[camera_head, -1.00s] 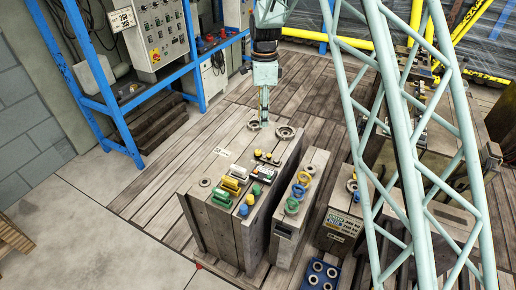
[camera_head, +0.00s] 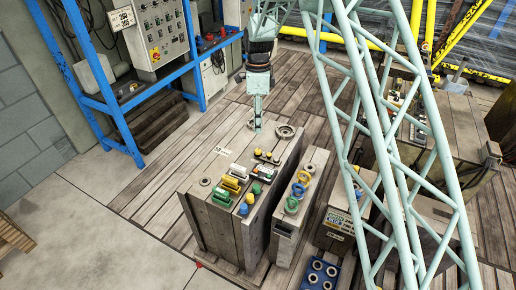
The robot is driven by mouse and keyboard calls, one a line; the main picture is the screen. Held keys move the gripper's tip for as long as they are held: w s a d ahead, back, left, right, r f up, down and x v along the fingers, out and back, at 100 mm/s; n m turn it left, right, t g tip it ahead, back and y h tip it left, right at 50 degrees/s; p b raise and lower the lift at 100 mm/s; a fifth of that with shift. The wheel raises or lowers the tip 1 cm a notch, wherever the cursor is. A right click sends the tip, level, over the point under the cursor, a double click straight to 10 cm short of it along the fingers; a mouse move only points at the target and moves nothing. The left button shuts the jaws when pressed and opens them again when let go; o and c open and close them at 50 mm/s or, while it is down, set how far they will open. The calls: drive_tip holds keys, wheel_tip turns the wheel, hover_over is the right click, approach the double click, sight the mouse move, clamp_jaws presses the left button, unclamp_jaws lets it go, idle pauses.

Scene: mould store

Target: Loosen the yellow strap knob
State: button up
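My gripper (camera_head: 257,125) points down above the far end of the top of a large grey mould block (camera_head: 215,232). It appears small, and the gap between its fingers does not show. A small yellow knob (camera_head: 258,152) sits at the left end of a short dark strap (camera_head: 267,158) on the block's top, just nearer to the camera than my gripper. The knob is apart from my gripper in the picture. Another small yellow piece (camera_head: 250,198) sits near the block's front right edge; which of the two is the strap knob is not certain.
Green, yellow and white handles (camera_head: 232,182) and a blue knob (camera_head: 243,210) crowd the block's front half. A narrower block (camera_head: 285,235) with coloured rings stands to its right. A blue control rack (camera_head: 125,140) is at the left. Wooden flooring is clear left of the block.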

sight(258, 150)
drive_tip(key=shift+s+f+b, duration=0.2)
drive_tip(key=shift+f+b, duration=0.4)
drive_tip(key=shift+f, duration=2.8)
drive_tip(key=shift+s+f+b, duration=0.2)
drive_tip(key=shift+f+b, duration=0.35)
drive_tip(key=shift+f, duration=2.8)
drive_tip(key=c, duration=0.9)
